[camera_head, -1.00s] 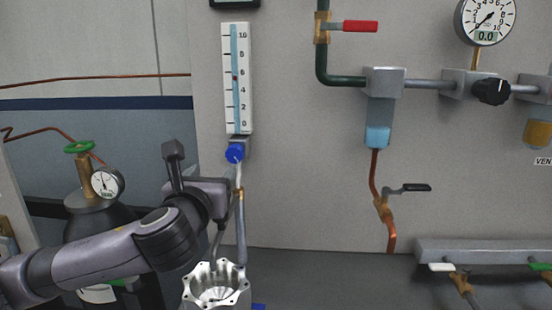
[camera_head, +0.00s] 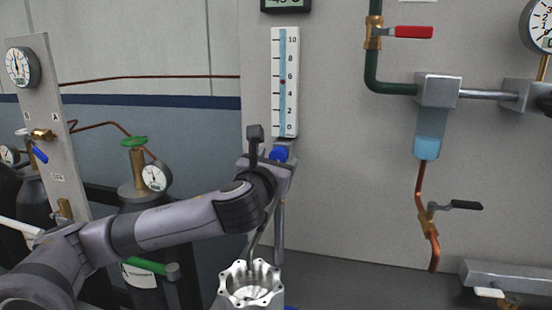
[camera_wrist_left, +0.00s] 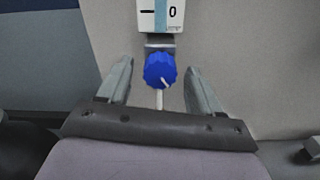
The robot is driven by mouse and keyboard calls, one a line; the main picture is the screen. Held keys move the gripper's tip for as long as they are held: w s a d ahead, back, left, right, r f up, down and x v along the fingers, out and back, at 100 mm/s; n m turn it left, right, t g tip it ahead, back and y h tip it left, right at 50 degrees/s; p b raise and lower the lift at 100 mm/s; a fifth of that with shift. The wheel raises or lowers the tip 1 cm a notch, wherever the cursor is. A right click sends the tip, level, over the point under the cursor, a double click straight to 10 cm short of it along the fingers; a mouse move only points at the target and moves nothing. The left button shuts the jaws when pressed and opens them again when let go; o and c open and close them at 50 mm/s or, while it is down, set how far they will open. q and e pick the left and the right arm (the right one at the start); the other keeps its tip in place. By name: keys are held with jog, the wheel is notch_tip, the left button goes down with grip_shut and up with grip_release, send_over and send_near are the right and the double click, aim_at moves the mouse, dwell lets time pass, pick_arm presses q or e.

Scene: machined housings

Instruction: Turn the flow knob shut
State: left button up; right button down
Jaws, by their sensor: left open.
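The blue flow knob (camera_head: 279,154) sits at the foot of the white flowmeter (camera_head: 285,82), whose small red float stands a little below the 6 mark. My left gripper (camera_head: 281,164) is close to the knob and partly covers it in the head view; its fingers are hard to make out there. In the left wrist view, my left gripper (camera_wrist_left: 158,68) is open, with one finger on each side of the blue knob (camera_wrist_left: 160,70). A gap shows on both sides, and the white line on the knob slants. My right gripper is not in view.
A machined metal housing (camera_head: 250,284) stands below my left wrist. A red-handled valve (camera_head: 410,32) and a black-handled valve (camera_head: 455,205) are on pipes to the right. A gas cylinder with a green handwheel (camera_head: 133,142) stands left, behind my arm.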

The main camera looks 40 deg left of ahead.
pick_arm(q)
jog(key=shift+w+a, duration=0.1)
jog(key=shift+w, duration=0.1)
jog(key=c, duration=1)
jog(key=shift+c, duration=0.2)
